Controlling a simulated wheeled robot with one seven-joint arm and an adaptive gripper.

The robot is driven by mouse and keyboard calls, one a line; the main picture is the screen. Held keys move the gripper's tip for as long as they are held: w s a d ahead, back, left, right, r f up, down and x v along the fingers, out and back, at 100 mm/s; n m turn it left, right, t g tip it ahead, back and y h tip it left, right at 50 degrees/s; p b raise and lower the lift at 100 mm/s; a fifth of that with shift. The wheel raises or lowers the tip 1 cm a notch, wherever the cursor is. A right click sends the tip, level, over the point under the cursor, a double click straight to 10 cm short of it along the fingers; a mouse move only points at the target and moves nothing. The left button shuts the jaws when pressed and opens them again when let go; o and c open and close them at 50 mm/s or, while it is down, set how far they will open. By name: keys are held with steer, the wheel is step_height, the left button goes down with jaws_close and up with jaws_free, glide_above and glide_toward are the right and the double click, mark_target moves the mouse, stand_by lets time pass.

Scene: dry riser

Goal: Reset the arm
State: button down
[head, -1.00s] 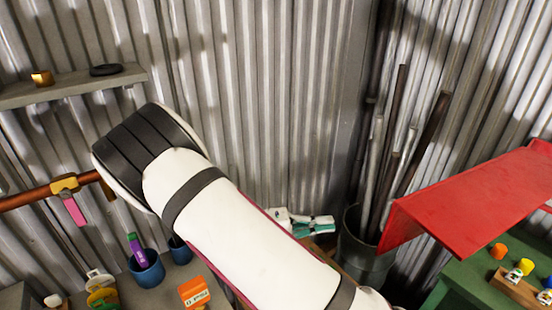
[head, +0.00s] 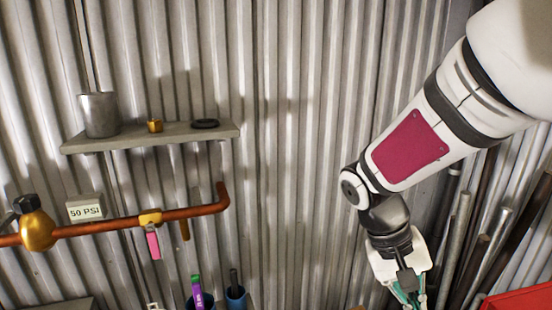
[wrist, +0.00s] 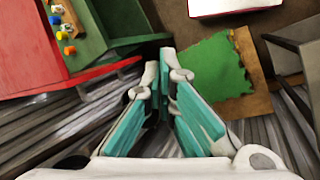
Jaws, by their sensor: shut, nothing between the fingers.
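My gripper (head: 408,297) is at the lower right of the head view, hanging downward from my white arm, and its tips are partly cut off by the lower edge. In the wrist view my gripper (wrist: 168,72) shows its teal-padded fingers drawn together at the tips. Nothing is held between them. My arm crosses the upper right of the head view in front of the corrugated wall.
A shelf (head: 150,138) holds a metal cup (head: 100,114), a brass fitting and a black ring. A copper pipe (head: 112,228) runs below. Dark and grey poles (head: 458,235) stand right of my gripper. The wrist view shows a green bench (wrist: 112,22) and green cloth (wrist: 215,68).

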steer(key=s+a+r+n+t+y, duration=0.2)
steer(key=s+a+r+t+y, duration=0.2)
steer(key=s+r+t, duration=0.3)
step_height(320, 180, up, 5)
steer(key=shift+s+f+t+y, duration=0.1)
steer(key=shift+s+t+y, duration=0.3)
steer(key=shift+t, duration=0.2)
